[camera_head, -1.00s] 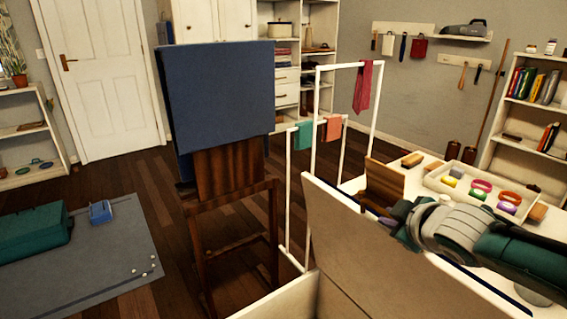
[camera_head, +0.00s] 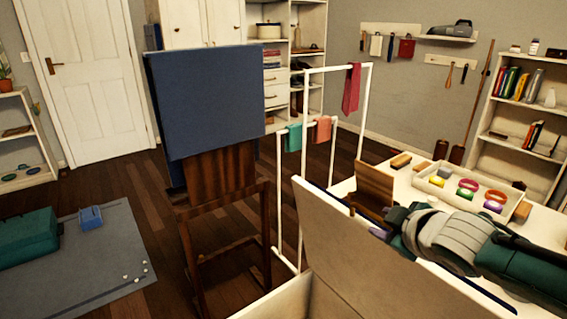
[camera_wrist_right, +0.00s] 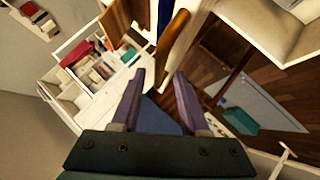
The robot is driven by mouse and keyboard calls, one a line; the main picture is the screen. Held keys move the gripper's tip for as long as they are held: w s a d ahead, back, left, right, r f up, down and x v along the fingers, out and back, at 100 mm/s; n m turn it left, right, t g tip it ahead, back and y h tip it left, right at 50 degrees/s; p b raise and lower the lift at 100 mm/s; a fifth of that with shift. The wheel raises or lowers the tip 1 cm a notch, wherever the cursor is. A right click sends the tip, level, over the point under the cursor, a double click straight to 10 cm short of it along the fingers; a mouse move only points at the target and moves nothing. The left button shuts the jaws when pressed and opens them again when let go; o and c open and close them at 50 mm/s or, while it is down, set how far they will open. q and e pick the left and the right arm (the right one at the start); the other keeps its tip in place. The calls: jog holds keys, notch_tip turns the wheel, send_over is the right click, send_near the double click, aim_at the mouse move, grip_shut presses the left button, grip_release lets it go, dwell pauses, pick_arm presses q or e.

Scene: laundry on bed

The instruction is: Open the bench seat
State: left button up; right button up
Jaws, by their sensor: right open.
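The bench seat lid (camera_head: 370,265) is a pale panel standing tilted up at the bottom centre of the head view, with a dark far side showing along its upper edge. A pale bench wall (camera_head: 280,302) shows below it at the bottom edge. My right arm comes in from the right, behind the lid's upper edge. My right gripper (camera_wrist_right: 160,88) is open in the right wrist view, with two purple-grey fingers apart and nothing clearly held between them. My left gripper is not in view.
A white drying rack (camera_head: 303,140) stands close beyond the lid. A white table (camera_head: 425,195) with a tray (camera_head: 480,207) lies behind my right arm.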

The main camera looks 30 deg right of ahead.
jog(key=p+v, duration=0.2)
jog(key=v, duration=0.5)
jog(key=shift+s, duration=0.15)
jog(key=shift+a+r, duration=0.1)
jog(key=shift+a, duration=0.1)
jog(key=s+a+r+m+g+y+p, duration=0.1)
jog(key=s+a+r+g+y, duration=0.25)
jog(key=s+a, duration=0.55)
jog(key=s+a+r+m+g+y+p, duration=0.1)
jog(key=s+a+r+g+y+p, duration=0.15)
jog(key=s+a+r, duration=0.6)
notch_tip(320, 180, up, 33)
jog(key=w+a+p, duration=0.2)
jog(key=p, duration=3.4)
jog(key=shift+a+h, duration=0.15)
jog(key=shift+h, duration=0.25)
